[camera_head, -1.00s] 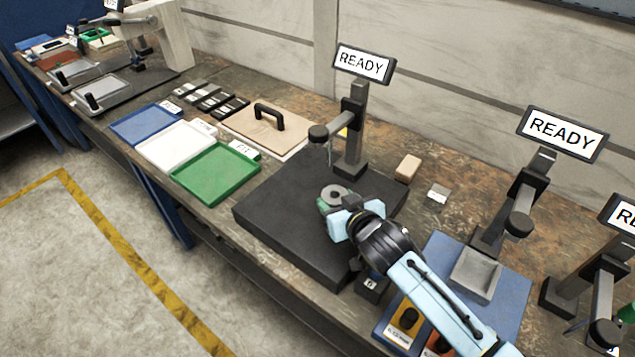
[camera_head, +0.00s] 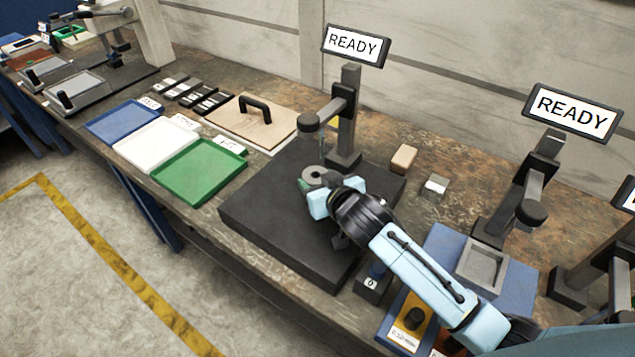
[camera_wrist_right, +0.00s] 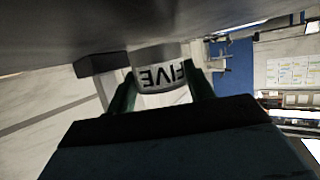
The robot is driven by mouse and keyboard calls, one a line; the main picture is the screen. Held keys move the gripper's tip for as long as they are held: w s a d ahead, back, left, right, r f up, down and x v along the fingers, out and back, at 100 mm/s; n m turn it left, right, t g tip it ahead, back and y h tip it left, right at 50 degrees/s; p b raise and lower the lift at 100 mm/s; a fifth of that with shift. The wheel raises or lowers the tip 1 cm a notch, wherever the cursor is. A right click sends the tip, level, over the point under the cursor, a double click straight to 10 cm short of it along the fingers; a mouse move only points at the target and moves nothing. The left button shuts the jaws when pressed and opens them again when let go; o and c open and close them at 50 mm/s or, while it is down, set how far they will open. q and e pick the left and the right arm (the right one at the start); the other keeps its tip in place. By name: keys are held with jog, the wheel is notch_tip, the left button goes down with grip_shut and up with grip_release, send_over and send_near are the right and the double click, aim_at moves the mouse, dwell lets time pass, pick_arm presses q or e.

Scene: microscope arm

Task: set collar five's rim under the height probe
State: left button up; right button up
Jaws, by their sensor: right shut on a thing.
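I cannot tell whether the tip is over the rim, or whether the collar touches the plate. My left gripper is out of view.
The black plate (camera_head: 265,218) is bare at its left and front. A green tray (camera_head: 200,172) and a wooden board with a handle (camera_head: 240,128) lie to the left. A tan block (camera_head: 403,158) and a small grey block (camera_head: 434,187) lie right of the stand.

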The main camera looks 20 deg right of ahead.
jog(key=shift+f, duration=0.15)
jog(key=shift+s+f, duration=0.15)
jog(key=shift+f, duration=0.2)
jog(key=o, duration=1.5)
jog(key=shift+s+a+f, duration=0.1)
jog(key=shift+s+f, duration=0.05)
jog(key=shift+f, duration=0.2)
jog(key=shift+o, duration=0.2)
jog(key=shift+r, duration=0.65)
jog(key=v, duration=0.5)
jog(key=p+v, duration=0.1)
jog(key=v, duration=0.5)
jog(key=shift+s+r, duration=0.15)
jog(key=shift+r, duration=0.2)
